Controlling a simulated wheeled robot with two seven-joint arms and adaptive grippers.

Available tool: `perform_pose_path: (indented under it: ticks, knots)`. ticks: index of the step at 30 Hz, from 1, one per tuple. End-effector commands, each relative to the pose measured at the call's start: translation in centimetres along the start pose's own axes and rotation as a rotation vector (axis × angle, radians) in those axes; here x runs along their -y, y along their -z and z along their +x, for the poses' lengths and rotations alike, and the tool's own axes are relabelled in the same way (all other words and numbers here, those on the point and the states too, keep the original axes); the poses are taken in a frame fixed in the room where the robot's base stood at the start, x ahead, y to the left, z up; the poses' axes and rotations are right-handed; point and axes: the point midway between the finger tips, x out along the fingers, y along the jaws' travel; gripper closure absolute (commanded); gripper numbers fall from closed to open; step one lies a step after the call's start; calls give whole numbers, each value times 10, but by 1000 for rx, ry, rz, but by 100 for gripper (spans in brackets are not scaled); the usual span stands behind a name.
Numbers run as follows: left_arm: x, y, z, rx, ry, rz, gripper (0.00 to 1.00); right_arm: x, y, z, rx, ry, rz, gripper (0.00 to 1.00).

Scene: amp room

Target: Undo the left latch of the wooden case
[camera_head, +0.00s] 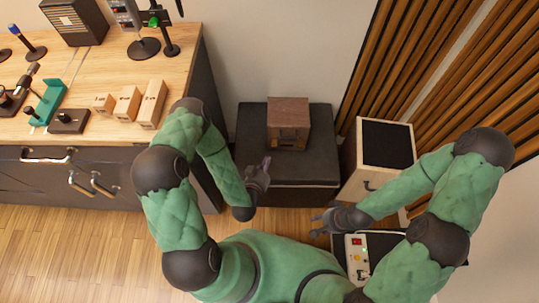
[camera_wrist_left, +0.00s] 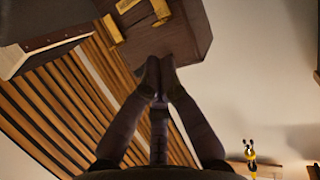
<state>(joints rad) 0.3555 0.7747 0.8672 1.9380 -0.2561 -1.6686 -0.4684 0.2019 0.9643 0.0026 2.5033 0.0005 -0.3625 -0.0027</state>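The wooden case (camera_head: 289,117) is a small brown box on a dark padded bench, with its latch side facing me. Its latches are too small to make out in the head view. In the left wrist view the dark wooden case (camera_wrist_left: 188,38) fills the top, with brass fittings (camera_wrist_left: 161,12) and (camera_wrist_left: 113,29) on it. My left gripper (camera_head: 265,163) is in front of the case, lower left of it, apart from it. In the wrist view its fingertips (camera_wrist_left: 160,62) come together with nothing visible between them. My right gripper (camera_head: 318,222) is well away, lower right; its fingers are too small to judge.
The dark bench (camera_head: 252,130) has free room around the case. A wooden speaker cabinet (camera_head: 363,175) stands to its right, before slatted wall panels (camera_head: 400,60). A workbench (camera_head: 120,75) with small boxes is at left. A power box (camera_head: 358,255) lies near my right arm.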

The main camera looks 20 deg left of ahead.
Motion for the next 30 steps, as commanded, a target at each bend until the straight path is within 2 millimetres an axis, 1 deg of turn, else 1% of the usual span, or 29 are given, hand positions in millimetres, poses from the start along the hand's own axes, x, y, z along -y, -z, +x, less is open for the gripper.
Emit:
perform_pose_path:
  ticks: [4,8,30]
  knots:
    - [2,3,0,-36,15,12,100,-1,0,2,0,0,1,60]
    - [2,4,5,-39,15,13,100,-1,0,2,0,0,1,60]
    - [2,5,66,-37,13,11,100,-5,1,12,-1,0,1,60]
